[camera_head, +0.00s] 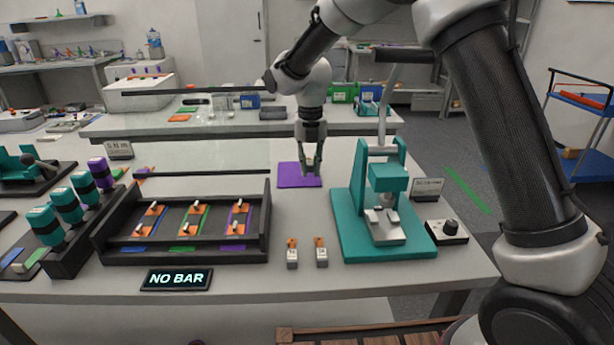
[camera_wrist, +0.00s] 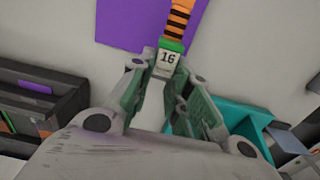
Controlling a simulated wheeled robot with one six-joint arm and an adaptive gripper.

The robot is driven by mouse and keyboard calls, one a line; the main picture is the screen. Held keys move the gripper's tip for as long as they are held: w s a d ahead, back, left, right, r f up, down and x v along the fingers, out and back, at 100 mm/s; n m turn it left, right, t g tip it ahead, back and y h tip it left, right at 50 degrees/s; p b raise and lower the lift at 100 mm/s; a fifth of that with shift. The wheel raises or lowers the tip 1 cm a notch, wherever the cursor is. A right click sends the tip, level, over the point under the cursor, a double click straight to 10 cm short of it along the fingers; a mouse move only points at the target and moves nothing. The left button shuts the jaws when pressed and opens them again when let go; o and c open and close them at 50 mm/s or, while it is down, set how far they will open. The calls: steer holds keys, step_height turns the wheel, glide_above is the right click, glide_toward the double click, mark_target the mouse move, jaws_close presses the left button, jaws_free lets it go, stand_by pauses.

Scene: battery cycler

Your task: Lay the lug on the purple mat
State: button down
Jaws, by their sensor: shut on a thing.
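The lug (camera_wrist: 168,62) has a white body marked 16, a green band and an orange, black-ringed stem. My gripper (camera_wrist: 165,88) is shut on its white end, and the stem points to the top of the wrist view. The purple mat (camera_wrist: 122,22) lies behind the lug there. In the head view, the purple mat (camera_head: 290,175) lies flat on the table and my gripper (camera_head: 311,171) points down over its right part. The lug is too small and too covered by the fingers to make out in the head view. Whether it touches the mat I cannot tell.
A teal press (camera_head: 352,222) stands right of the mat. A black rack (camera_head: 110,240) with orange-topped pieces stands to the left, with a clear panel above it.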

mark_target(310, 186)
steer(key=shift+f, duration=1.95)
steer(key=shift+f, duration=0.15)
steer(key=c, duration=1.3)
jaws_free()
steer(key=shift+c, duration=0.2)
step_height(310, 186, up, 12)
steer(key=shift+r, duration=0.2)
steer(key=shift+s, duration=0.1)
